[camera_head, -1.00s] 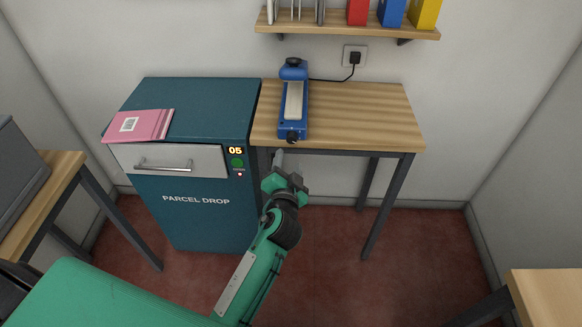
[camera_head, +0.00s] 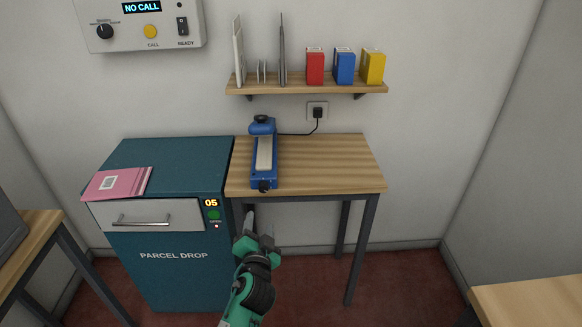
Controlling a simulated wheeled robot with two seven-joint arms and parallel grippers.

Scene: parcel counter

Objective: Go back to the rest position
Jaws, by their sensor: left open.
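My left gripper (camera_head: 248,222) is green and dark grey and points up toward the wall, in front of the wooden table's near left leg. It is open, and I see nothing held in it. It is below the table top, just right of the teal parcel drop cabinet (camera_head: 165,285). My right gripper is not in view.
A blue device (camera_head: 263,155) stands on the wooden table (camera_head: 330,165), its cord running to a wall socket (camera_head: 317,112). A shelf (camera_head: 300,87) and a control panel (camera_head: 140,22) are above. Floor right of my gripper is clear.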

